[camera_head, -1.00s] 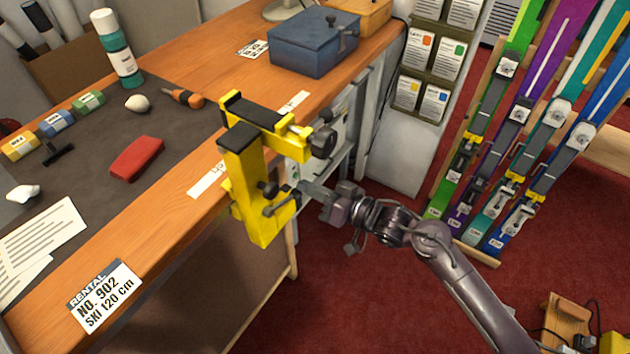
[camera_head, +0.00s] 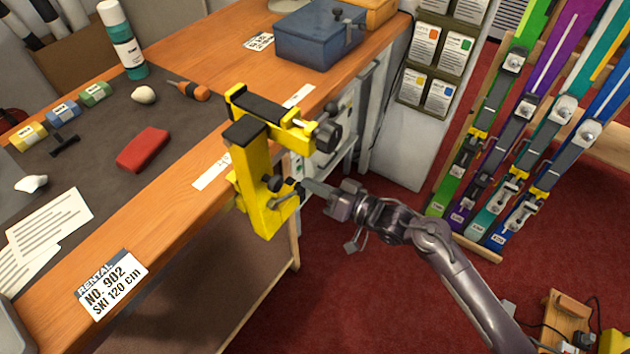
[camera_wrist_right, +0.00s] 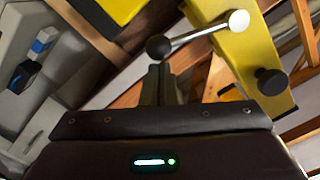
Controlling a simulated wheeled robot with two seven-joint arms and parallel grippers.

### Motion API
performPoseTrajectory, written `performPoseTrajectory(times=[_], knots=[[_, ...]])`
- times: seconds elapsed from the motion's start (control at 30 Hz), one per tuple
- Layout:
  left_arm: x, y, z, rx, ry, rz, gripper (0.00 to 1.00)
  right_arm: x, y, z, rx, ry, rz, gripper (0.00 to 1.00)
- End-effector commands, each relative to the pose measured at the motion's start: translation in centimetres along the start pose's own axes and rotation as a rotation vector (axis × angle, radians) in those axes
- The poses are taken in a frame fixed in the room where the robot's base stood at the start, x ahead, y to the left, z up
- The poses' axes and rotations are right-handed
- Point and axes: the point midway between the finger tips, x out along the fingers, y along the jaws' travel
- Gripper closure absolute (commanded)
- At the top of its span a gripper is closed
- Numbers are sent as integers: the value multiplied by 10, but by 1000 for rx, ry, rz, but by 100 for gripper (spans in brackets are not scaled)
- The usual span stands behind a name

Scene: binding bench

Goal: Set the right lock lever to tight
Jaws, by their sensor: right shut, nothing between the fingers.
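A yellow ski vise (camera_head: 255,170) with black pads is fixed at the bench's front edge. On its lower side is a lock lever (camera_head: 283,199), a thin bar with a knob at each end. In the right wrist view the lever (camera_wrist_right: 200,36) is a silver bar slanting up to the right, with one dark and one pale ball end. My right gripper (camera_head: 306,187) is shut and empty, just right of the lever. In the wrist view its fingertips (camera_wrist_right: 160,70) are just below the dark ball; I cannot tell whether they touch. My left gripper is not in view.
A dark round knob (camera_head: 327,137) sticks out from the vise above my gripper. The bench (camera_head: 185,225) lies to the left, with a red block (camera_head: 143,150) on its mat. Skis (camera_head: 520,130) stand in a rack at right. Red floor between is clear.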

Motion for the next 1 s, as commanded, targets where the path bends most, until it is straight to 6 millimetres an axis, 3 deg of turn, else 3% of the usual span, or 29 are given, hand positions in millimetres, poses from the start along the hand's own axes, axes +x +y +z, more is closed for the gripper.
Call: performPoseTrajectory(times=[0.5, 1.0], knots=[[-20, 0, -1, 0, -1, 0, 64, 2, 11, 40, 449, -1, -22, 100], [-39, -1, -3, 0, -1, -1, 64, 4, 3, 82, 907, 0, -47, 100]])
